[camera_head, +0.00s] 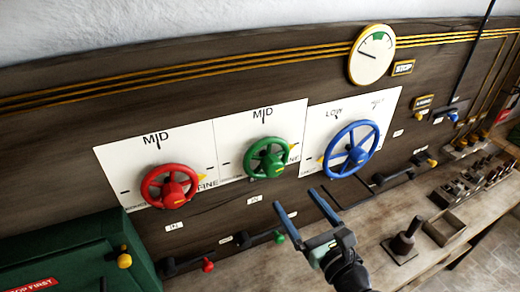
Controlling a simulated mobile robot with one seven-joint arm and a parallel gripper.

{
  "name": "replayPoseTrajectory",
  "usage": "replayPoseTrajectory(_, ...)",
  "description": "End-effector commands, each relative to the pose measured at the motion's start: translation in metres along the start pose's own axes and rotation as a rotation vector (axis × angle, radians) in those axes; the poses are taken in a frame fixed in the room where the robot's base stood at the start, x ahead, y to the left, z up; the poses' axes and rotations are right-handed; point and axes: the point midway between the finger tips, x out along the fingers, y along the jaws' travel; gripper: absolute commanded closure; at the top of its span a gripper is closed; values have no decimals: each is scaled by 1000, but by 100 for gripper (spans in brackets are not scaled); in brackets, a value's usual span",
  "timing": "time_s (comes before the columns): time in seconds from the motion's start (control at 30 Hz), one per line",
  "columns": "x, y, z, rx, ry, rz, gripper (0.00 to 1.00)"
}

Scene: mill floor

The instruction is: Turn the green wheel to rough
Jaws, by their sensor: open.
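The green wheel (271,163) is mounted on a white panel (232,148) on the dark wooden wall. Its panel reads MID at the top; the lettering at the lower left is too small to read clearly, and the right label is partly covered. A yellow pointer (291,146) shows at the wheel's upper right, between the MID mark and the right-hand label. My gripper (295,198) is open and empty, below and a little right of the green wheel, apart from it. Its two blue fingers point up toward the wall.
A red wheel (172,187) is on the left and a blue wheel (354,154) on the right. Levers with red (208,266) and green (279,237) knobs sit below. The workbench (380,222) holds a dark stamp-like piece (404,241). A round gauge (371,56) hangs above.

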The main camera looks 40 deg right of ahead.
Motion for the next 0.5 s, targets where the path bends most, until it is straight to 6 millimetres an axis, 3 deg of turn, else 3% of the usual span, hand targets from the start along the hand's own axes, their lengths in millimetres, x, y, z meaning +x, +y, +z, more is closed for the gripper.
replayPoseTrajectory(0.17,13,-1,1,10,0,-1,11)
replayPoseTrajectory(0.5,77,-1,2,7,0,0,11)
